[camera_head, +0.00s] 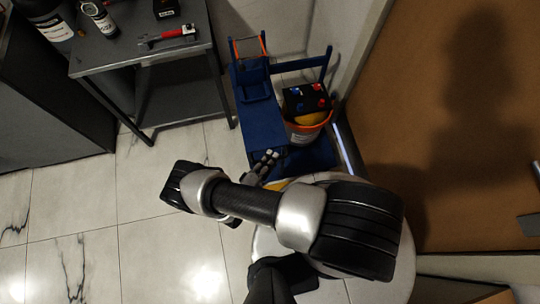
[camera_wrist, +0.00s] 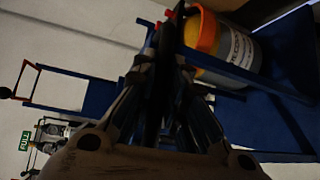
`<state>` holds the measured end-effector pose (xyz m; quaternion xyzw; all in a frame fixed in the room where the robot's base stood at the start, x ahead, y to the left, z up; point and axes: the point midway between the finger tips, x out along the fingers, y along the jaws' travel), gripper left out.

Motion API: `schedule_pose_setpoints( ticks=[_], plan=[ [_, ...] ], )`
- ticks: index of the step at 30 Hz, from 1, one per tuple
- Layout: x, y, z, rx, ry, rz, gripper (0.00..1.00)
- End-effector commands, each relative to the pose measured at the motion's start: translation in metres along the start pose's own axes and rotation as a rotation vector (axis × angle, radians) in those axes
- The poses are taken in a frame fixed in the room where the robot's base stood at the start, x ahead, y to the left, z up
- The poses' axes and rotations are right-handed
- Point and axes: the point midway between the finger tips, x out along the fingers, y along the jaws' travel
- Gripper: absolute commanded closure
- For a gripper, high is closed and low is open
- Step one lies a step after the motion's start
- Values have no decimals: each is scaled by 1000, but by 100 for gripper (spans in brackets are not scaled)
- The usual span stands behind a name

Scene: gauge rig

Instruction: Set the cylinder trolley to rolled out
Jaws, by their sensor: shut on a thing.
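The cylinder trolley looks to be the blue frame (camera_head: 262,122) beside the wall, with a tall upright part and an orange-edged top. It also shows in the wrist view as blue bars and a panel (camera_wrist: 285,55). My gripper (camera_head: 268,160) is at the trolley's lower left edge. In the wrist view my gripper's fingers (camera_wrist: 165,85) are shut on a dark, narrow part that seems to belong to the trolley; the contact is dim and partly hidden by the fingers. My arm hides the area below the trolley in the head view.
An orange-rimmed bucket (camera_head: 303,131) and a black battery-like box (camera_head: 306,98) with red and blue caps sit within the blue frame. A dark table (camera_head: 140,58) with a red-handled tool (camera_head: 168,36) stands left. A brown board (camera_head: 460,120) is at right. Tiled floor at lower left is clear.

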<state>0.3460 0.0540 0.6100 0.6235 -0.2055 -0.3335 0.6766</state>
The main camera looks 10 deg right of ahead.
Motion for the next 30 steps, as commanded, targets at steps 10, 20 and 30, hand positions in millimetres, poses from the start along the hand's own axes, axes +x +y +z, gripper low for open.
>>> schedule_pose_setpoints(
  ticks=[10,20,30],
  plan=[
    [0,0,0,0,0,0,69],
    [0,0,0,0,1,0,67],
    [-45,0,-3,1,9,1,67]
  ],
)
